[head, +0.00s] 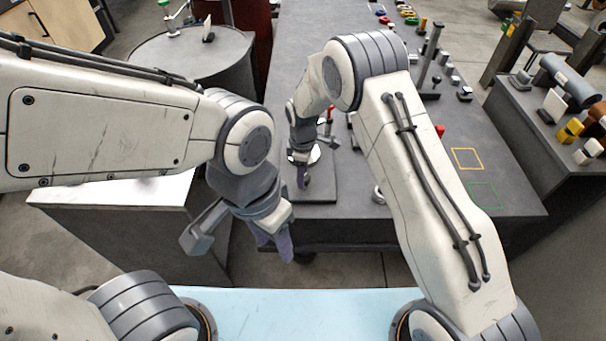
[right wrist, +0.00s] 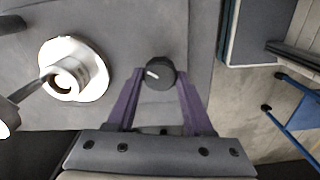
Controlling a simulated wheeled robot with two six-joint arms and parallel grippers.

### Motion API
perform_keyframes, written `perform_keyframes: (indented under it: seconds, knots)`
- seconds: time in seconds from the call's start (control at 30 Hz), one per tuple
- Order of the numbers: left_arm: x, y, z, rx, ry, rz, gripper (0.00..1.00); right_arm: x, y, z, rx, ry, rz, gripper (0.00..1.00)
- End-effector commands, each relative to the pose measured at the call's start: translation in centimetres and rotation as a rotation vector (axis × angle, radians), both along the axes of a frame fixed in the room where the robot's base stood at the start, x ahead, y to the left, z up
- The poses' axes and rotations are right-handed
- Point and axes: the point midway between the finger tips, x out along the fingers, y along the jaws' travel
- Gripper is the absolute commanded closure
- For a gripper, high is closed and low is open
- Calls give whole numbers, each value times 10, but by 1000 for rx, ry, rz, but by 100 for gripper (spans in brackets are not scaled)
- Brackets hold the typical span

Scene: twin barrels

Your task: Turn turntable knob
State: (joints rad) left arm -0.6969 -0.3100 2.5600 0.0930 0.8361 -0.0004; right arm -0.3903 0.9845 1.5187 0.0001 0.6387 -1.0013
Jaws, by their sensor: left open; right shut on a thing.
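The black knob (right wrist: 159,73) with a white pointer mark sits on a dark grey plate (head: 322,188). My right gripper (right wrist: 158,90) is shut on the knob, with a purple finger on either side of it. In the head view my right gripper (head: 303,180) points down at the plate's near left part, and its fingers and wrist largely hide the knob. A white round piece (right wrist: 74,68), which may be the turntable, lies left of the knob in the right wrist view. My left gripper (head: 238,238) is open and empty, left of the grey table's near edge.
The grey table (head: 420,205) carries a red-topped part (head: 440,130), yellow and green outlined squares, and small coloured items at the back. A barrel (head: 185,60) stands at the left. A side bench (head: 540,130) holds bottles and blocks at the right.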

Motion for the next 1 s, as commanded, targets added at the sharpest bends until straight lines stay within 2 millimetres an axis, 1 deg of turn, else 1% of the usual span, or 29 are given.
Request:
perform_keyframes:
  seconds: [0.3,0.8,0.83,0.87,0.9,1.0]
  knots:
    - [0,0,-2,0,0,0,50,0,0,1,0,-1,110,100]
    - [0,0,-2,0,0,0,50,0,0,1,0,-1,128,100]
    - [0,0,-2,0,0,0,50,0,0,1,0,-1,127,44]
    - [0,0,-2,0,0,0,50,0,0,1,0,-1,127,33]
    - [0,0,-2,0,0,0,50,0,0,1,0,-1,127,18]
    - [0,0,-2,0,0,0,50,0,0,1,0,-1,127,18]
